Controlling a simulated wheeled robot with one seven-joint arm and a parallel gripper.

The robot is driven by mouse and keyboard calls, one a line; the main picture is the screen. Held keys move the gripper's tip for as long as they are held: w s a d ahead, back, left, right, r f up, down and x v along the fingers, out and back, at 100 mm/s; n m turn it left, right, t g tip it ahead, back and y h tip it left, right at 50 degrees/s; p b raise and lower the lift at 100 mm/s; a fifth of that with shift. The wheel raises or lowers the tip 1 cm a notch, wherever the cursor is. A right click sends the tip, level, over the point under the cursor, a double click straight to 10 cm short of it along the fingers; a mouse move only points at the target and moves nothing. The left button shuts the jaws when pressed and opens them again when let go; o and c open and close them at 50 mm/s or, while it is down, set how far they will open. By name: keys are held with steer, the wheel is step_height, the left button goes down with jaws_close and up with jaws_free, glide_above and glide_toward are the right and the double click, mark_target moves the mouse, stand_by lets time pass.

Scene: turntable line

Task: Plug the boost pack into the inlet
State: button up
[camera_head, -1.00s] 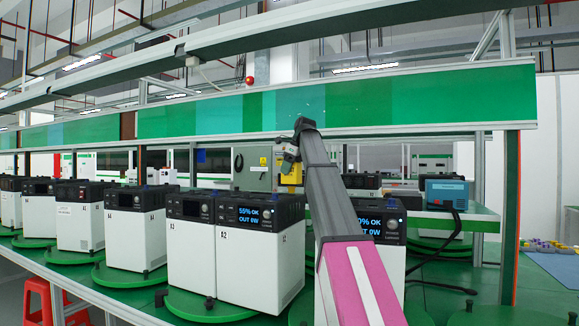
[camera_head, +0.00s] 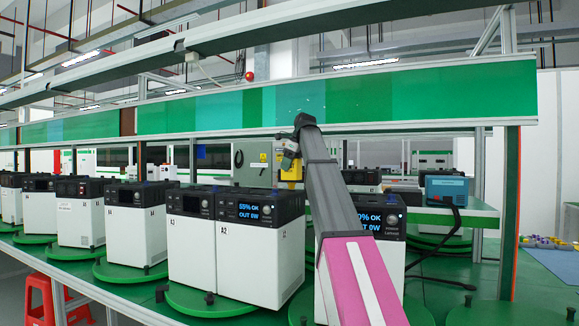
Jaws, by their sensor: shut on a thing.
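My arm reaches up from the bottom centre, and my gripper (camera_head: 288,158) hangs at its far end, pointing down. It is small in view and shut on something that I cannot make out. A yellow patch (camera_head: 292,173) shows right below it; I cannot tell whether it is held or behind. A blue box (camera_head: 446,187), perhaps the boost pack, stands on a green surface at the right. A black cable (camera_head: 459,220) runs down from it, and its end (camera_head: 468,287) lies on the green table. No inlet can be made out.
White power stations with black tops stand in a row on green turntables, among them A2 (camera_head: 258,246) and A3 (camera_head: 190,241). Another station (camera_head: 391,240) is partly hidden behind my arm. A red stool (camera_head: 52,298) stands at lower left. A green overhead panel (camera_head: 440,95) spans the line.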

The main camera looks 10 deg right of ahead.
steer(key=shift+f, duration=1.2)
stand_by(0.5)
steer(key=o, duration=1.6)
steer(key=v, duration=1)
steer(key=shift+w, duration=0.1)
steer(key=shift+d+r, duration=0.1)
steer(key=shift+r, duration=0.25)
steer(key=shift+s, duration=0.25)
